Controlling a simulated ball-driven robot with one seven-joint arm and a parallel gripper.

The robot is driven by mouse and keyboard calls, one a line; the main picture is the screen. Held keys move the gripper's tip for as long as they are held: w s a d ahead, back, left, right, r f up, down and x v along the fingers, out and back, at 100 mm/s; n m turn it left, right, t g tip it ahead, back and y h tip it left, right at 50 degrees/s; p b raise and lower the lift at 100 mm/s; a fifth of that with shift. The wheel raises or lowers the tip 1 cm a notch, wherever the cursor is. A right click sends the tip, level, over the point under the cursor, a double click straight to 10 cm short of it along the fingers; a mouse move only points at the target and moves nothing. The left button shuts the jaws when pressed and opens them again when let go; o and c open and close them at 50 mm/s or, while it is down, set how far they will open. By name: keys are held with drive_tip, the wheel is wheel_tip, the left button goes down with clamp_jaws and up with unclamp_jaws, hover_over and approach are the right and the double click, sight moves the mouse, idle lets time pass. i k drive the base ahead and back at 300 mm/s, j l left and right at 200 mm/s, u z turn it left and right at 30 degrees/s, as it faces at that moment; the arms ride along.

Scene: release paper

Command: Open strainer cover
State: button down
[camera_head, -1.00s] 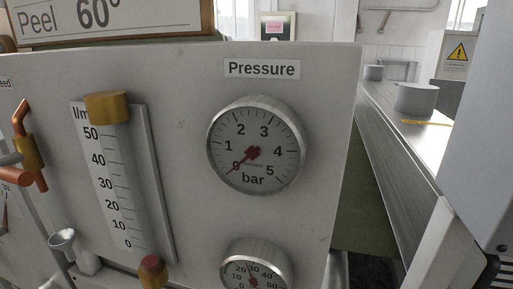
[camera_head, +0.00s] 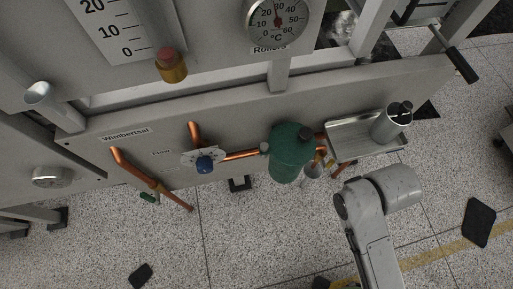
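A green rounded vessel (camera_head: 288,155), which looks like the strainer, is mounted low on the grey panel near the middle of the head view. A copper pipe (camera_head: 240,155) meets it on the left. A dark round knob (camera_head: 305,133) shows at its upper right, but I cannot tell whether this belongs to a cover or whether a cover is open. Grey links of my arm rise from the bottom edge to the right of the vessel, apart from it in the picture. My gripper's fingers do not show.
A metal tray (camera_head: 345,142) right of the vessel carries a shiny metal cylinder (camera_head: 392,122). Gauges and a flow tube (camera_head: 128,25) are above. Speckled floor below is mostly open, with dark patches (camera_head: 480,222).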

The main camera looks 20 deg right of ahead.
sight(292, 143)
drive_tip(key=k+j+z, duration=0.15)
drive_tip(key=z, duration=0.2)
drive_tip(key=k+z, duration=0.35)
drive_tip(key=i+j, duration=0.05)
drive_tip(key=i, duration=0.05)
